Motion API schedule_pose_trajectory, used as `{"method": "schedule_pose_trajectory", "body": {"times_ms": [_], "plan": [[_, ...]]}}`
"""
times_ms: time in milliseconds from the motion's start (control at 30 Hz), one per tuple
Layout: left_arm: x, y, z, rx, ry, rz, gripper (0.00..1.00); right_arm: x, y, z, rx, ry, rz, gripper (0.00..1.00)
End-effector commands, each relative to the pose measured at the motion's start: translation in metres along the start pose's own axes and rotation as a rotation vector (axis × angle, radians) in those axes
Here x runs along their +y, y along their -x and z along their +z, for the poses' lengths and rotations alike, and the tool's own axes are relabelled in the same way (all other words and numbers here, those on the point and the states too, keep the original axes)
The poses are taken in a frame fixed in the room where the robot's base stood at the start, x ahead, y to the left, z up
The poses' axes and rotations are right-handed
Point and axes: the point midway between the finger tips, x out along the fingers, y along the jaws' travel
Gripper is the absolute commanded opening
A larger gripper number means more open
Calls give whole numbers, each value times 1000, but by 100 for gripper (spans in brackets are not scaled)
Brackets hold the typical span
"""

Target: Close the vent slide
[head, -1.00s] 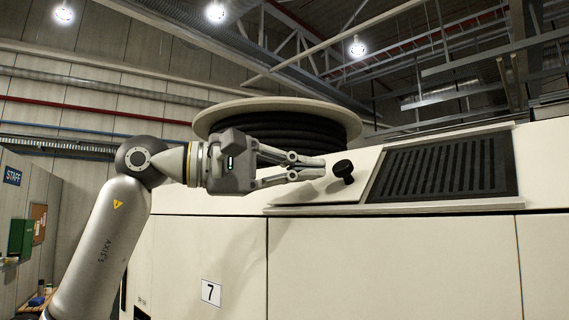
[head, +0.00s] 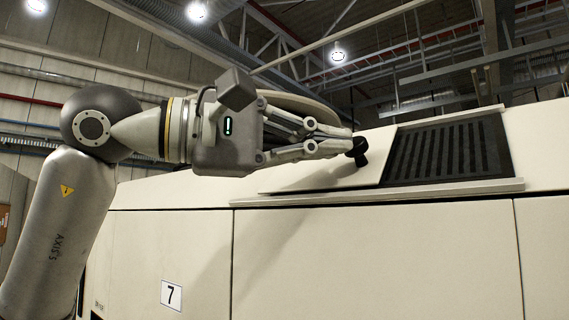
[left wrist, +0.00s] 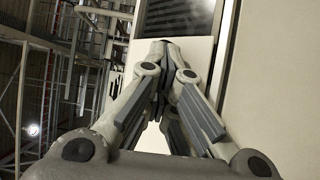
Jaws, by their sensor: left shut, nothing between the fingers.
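The vent slide (head: 335,178) is a cream plate on the sloping machine top, between rails. It partly covers the dark slotted vent (head: 450,152), whose right part shows bare. A black knob (head: 358,152) stands on the slide. My left gripper (head: 348,144) is shut and empty, its fingertips at the knob's left side and seemingly against it. In the left wrist view, the shut fingers (left wrist: 163,46) point toward the vent (left wrist: 180,14); the knob is hidden there. My right gripper is not in view.
The cream machine front (head: 375,260) lies below the vent, with a number 7 label (head: 171,295). A lower rail (head: 390,192) sticks out under the slide. A round reel (head: 310,105) is partly hidden behind my left gripper.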

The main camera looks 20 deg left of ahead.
Motion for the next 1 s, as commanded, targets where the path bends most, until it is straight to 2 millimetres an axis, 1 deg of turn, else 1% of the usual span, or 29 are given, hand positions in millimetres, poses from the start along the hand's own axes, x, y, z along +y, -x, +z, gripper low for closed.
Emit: {"method": "schedule_pose_trajectory", "body": {"times_ms": [33, 100, 167, 300, 400, 467, 567, 800, 1000], "plan": [[-3, -11, 9, 5, -2, -8, 0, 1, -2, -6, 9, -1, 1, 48], [-3, -21, 24, 6, 0, -8, 0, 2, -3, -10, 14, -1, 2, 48], [-3, -29, 36, 6, 0, -8, 0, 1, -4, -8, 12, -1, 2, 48], [-3, -43, 58, 8, 3, -8, 0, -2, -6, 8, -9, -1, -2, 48], [-2, -50, 68, 10, 4, -7, 0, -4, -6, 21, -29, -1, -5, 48], [-2, -52, 72, 9, 6, -7, 0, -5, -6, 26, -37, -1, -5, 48], [-1, -55, 77, 9, 5, -6, 0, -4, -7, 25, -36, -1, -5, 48], [-1, -56, 79, 8, 5, -5, 0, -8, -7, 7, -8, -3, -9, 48], [-1, -55, 80, 6, 4, -5, 0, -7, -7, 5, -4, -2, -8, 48]]}}
